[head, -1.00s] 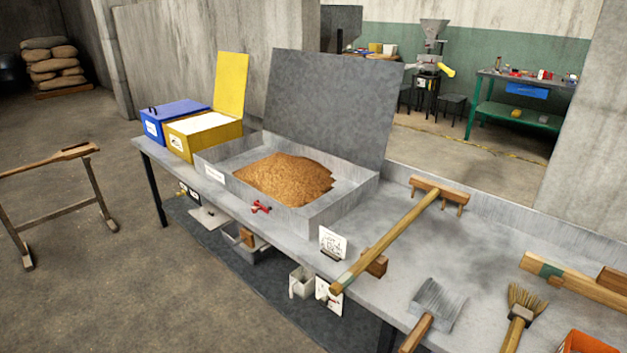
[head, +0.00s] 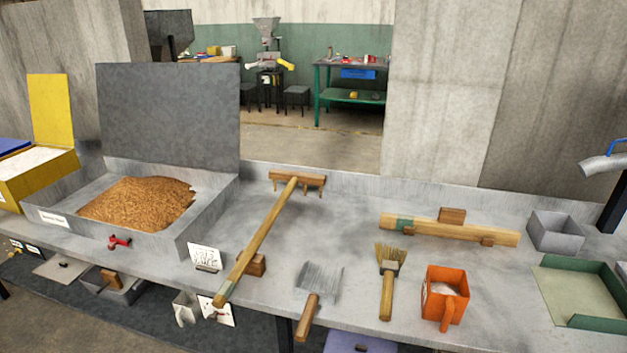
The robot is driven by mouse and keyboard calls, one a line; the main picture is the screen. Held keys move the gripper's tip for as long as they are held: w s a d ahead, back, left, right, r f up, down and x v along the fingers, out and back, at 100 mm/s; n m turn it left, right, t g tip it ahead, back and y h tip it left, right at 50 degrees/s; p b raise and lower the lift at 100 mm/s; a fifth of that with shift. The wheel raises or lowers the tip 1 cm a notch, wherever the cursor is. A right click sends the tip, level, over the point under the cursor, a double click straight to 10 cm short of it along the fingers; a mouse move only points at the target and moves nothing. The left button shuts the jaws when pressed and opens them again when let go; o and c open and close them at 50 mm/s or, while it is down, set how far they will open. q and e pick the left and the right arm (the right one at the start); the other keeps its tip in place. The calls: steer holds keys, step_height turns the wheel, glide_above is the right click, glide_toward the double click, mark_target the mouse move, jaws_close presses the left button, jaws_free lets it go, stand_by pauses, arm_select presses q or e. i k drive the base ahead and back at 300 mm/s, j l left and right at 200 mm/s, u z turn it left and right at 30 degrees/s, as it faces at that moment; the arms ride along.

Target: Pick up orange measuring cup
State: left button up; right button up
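The orange measuring cup (head: 457,282) stands upright near the front edge of the grey workbench (head: 355,226), right of the middle in the head view. It is square-sided, its handle faces the front, and something whitish shows inside it. Neither of my grippers is in view.
Left of the cup lie a brush (head: 388,285), a metal scraper (head: 318,290) and a long wooden rake (head: 258,240). A wooden bar (head: 450,230) lies behind it. A grey box (head: 556,232) and green tray (head: 550,292) are to the right. A grain-filled metal tray (head: 212,210) stands at left.

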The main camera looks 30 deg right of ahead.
mark_target(444, 301)
steer(key=z, duration=1.95)
